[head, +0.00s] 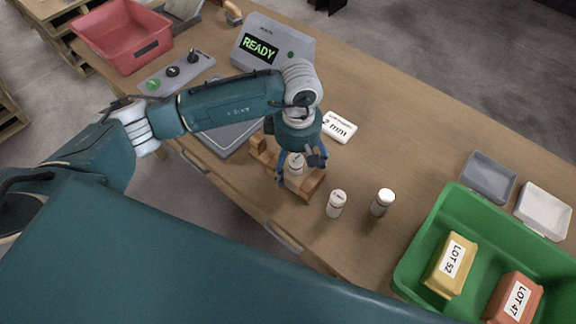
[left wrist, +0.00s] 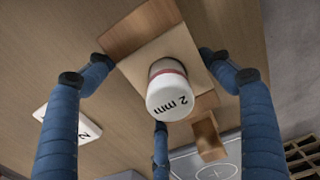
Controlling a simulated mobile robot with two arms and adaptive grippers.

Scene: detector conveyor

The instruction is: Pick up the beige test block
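My left gripper (head: 298,170) is open, pointing down over a small wooden stand (head: 313,186). A white cylinder (head: 296,160) with a red band and "2 mm" on top stands upright on the stand, between the spread fingers. In the left wrist view the cylinder (left wrist: 169,92) is near the middle, on a beige wooden surface (left wrist: 150,62), and the blue fingers (left wrist: 160,85) are apart from it. I cannot tell for sure which piece is the beige test block; the cylinder looks white. Fingers partly hide the stand in the head view. My right gripper is not in view.
Two white cylinders (head: 336,204) (head: 382,202) stand right of the stand. A white card (head: 339,127) lies behind. A READY display (head: 272,48) and red bin (head: 122,38) are farther back. A green crate (head: 418,238) holds LOT 52 and LOT 47 blocks. The table's right middle is clear.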

